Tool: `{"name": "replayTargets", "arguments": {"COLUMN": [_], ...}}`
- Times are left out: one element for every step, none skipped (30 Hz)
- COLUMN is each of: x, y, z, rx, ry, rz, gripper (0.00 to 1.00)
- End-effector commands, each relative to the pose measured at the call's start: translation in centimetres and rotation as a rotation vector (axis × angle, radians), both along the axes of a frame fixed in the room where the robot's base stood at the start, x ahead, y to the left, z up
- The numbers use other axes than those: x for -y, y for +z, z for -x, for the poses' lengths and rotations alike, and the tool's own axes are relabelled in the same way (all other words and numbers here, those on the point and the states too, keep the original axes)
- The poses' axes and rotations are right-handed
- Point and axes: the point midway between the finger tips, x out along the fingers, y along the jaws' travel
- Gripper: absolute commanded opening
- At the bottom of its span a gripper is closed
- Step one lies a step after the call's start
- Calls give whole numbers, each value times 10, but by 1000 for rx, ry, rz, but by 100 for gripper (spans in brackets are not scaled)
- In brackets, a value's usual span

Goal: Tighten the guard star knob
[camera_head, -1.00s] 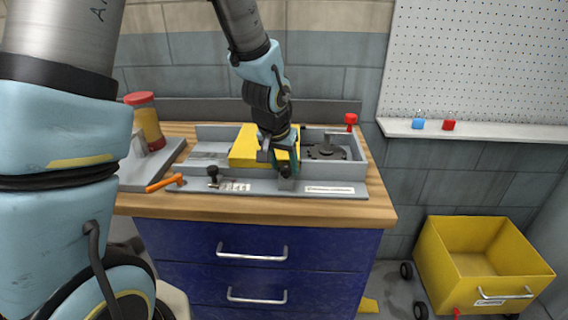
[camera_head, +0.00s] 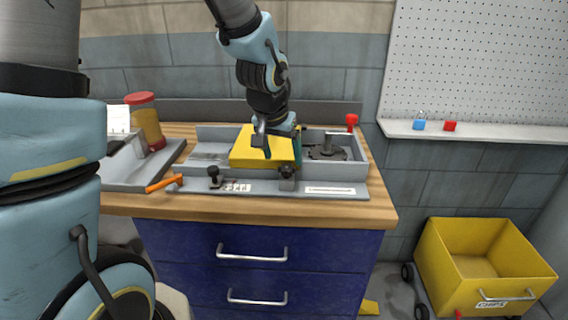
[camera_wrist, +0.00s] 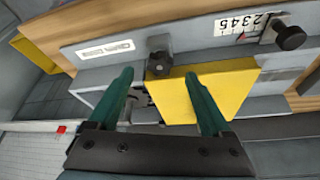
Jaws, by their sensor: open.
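The guard star knob (camera_head: 287,171) is small and black. It sits on a grey block at the front of the grey machine, beside the yellow guard (camera_head: 240,155). In the wrist view the star knob (camera_wrist: 159,66) shows its lobed head, with the yellow guard (camera_wrist: 222,92) to its right. My gripper (camera_head: 283,150) is above and behind the knob, over the guard. The knob appears just beyond the fingertips, not clasped. Whether the knob is tight cannot be seen.
A second black knob (camera_head: 214,174) stands by the number scale (camera_head: 237,187), left of the star knob. An orange handle (camera_head: 164,183) lies at the front left. A red knob (camera_head: 351,121) stands at the back right. The wooden bench edge (camera_head: 270,208) in front is clear.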

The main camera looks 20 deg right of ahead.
Motion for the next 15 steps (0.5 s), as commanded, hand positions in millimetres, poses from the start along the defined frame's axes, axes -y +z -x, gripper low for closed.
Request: {"name": "replayTargets", "arguments": {"x": [-3, -4, -6, -8, -9, -10, -11, -13, -14, -14, -15, -16, -16, -16, -17], "y": [10, 15, 22, 27, 31, 36, 40, 44, 48, 50, 53, 55, 56, 57, 58], "z": [2, 3, 5, 7, 8, 10, 11, 12, 13, 14, 15, 16, 17, 17, 18], "rx": [3, 4, 5, 4, 4, 4, 4, 4, 4, 2, 2, 2, 2, 1, 0], "ry": [4, 2, 4, 4, 2, 2, 3, 3, 2, 2, 2, 1, 0, -1, -1], "rz": [4, 4, 4, 5, 3, 3, 4, 2, 2, 2, 1, 1, 1, 0, 0], "gripper": [83, 83, 83, 83, 83, 83, 83, 83, 83, 83, 83, 83, 83, 83, 83]}}
